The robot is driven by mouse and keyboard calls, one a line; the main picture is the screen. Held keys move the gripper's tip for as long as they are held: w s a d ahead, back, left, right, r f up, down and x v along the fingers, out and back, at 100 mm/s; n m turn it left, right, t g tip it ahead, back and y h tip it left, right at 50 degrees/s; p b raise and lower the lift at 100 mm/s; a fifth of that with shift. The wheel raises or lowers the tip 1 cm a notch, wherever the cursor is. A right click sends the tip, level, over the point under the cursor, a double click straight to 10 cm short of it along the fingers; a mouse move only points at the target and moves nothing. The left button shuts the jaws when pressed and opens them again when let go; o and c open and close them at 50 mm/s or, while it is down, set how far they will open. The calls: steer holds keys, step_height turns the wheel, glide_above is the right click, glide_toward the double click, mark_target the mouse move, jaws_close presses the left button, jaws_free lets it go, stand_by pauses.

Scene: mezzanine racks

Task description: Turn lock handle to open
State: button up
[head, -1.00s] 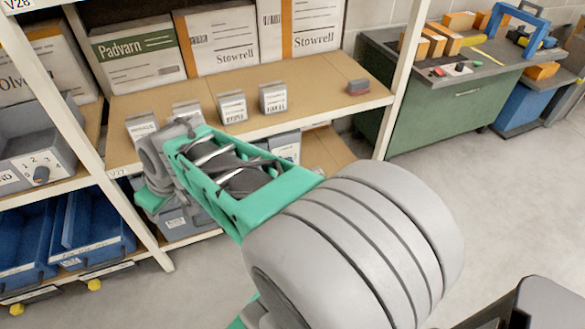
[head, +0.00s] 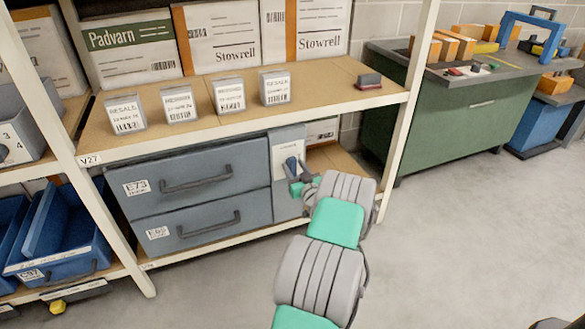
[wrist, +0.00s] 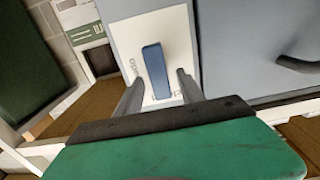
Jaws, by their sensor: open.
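The blue lock handle (head: 291,166) sits on a white plate on the grey lock panel (head: 285,203), to the right of two grey-blue drawers. In the wrist view the handle (wrist: 156,71) stands nearly upright in the picture, with lettering reading "open" at its left and more, partly hidden, lettering below it. My gripper (wrist: 156,85) is open, with one finger on each side of the handle's lower part. A gap shows on both sides; I cannot tell the depth between fingertips and handle. In the head view my gripper (head: 297,181) is small and partly hidden by my wrist.
The upper drawer (head: 225,160) and lower drawer (head: 190,236) are closed, each with a dark pull. Several small labelled boxes stand on the shelf board (head: 330,85) above. A rack post (head: 405,120) rises right of my arm. Floor to the right is clear.

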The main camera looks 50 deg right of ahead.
steer(key=shift+x, duration=1.05)
jaws_close()
